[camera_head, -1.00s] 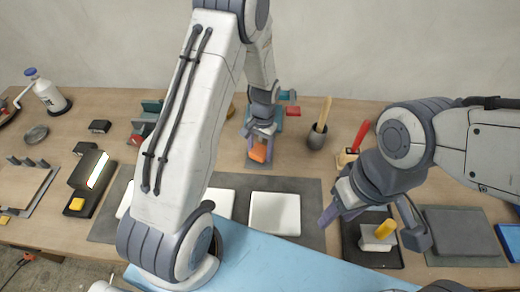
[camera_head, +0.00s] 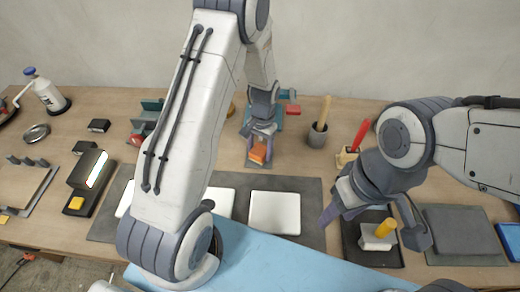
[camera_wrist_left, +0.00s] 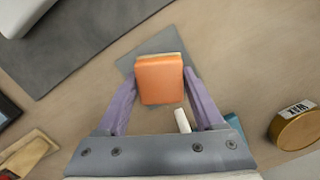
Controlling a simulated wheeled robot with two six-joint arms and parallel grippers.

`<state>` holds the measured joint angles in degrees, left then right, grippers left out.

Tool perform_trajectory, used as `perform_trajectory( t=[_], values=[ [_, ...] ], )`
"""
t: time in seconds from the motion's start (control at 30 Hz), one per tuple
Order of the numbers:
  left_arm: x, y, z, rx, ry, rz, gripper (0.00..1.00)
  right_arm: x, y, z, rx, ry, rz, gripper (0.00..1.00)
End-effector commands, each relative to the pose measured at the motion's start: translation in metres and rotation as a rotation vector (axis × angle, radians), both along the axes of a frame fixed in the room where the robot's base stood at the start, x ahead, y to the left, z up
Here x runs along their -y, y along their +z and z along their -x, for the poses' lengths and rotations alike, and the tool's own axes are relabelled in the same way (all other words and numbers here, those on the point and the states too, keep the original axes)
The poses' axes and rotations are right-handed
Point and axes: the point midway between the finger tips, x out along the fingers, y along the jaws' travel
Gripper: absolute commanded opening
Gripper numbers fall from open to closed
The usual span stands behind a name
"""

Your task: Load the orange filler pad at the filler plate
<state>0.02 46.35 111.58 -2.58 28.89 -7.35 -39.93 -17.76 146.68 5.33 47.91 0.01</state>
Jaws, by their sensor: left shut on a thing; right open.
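The orange filler pad (camera_wrist_left: 160,80) is held between the two purple fingers of my left gripper (camera_wrist_left: 160,88) in the left wrist view. In the head view the pad (camera_head: 258,154) shows as a small orange block below my left gripper (camera_head: 261,146). A grey plate (camera_wrist_left: 127,63), which looks like the filler plate, lies beneath and behind the pad. I cannot tell whether the pad touches it. My right gripper (camera_head: 372,225) is open, with its fingers on either side of a white block with a yellow handle (camera_head: 378,236).
White tiles (camera_head: 275,213) lie on a dark mat in front of the left gripper. A grey cup with a wooden handle (camera_head: 317,137) stands to its right. A gold round tin (camera_wrist_left: 296,127) and a teal part (camera_wrist_left: 236,127) are close by in the wrist view.

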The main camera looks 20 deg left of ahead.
Motion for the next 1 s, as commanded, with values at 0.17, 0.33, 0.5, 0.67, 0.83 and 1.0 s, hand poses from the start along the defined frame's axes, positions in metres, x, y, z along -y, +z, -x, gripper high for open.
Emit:
perform_trajectory(
  t=[0.17, 0.33, 0.5, 0.67, 0.83, 1.0],
  values=[
    [0.0, -0.002, 0.001, -0.001, 0.0, 0.0, 0.25, 0.0, 0.0, 0.0, 0.0, 0.0, 0.0, 0.5],
    [0.0, -0.002, 0.001, -0.001, 0.0, 0.0, 0.25, 0.0, 0.0, 0.0, 0.0, 0.0, 0.0, 0.5],
    [0.0, -0.001, 0.001, -0.002, 0.0, 0.0, 0.25, 0.0, 0.001, 0.0, 0.0, 0.0, 0.0, 0.5],
    [0.0, 0.01, 0.001, -0.001, 0.0, 0.0, 0.25, 0.0, 0.01, 0.0, 0.0, 0.0, 0.0, 0.5],
    [0.0, 0.025, 0.0, -0.001, 0.0, 0.0, 0.25, 0.0, 0.022, 0.0, 0.0, 0.0, 0.0, 0.5],
    [0.0, 0.039, 0.0, -0.001, 0.0, 0.0, 0.25, 0.0, 0.033, 0.0, 0.0, 0.0, 0.0, 0.5]
  ],
)
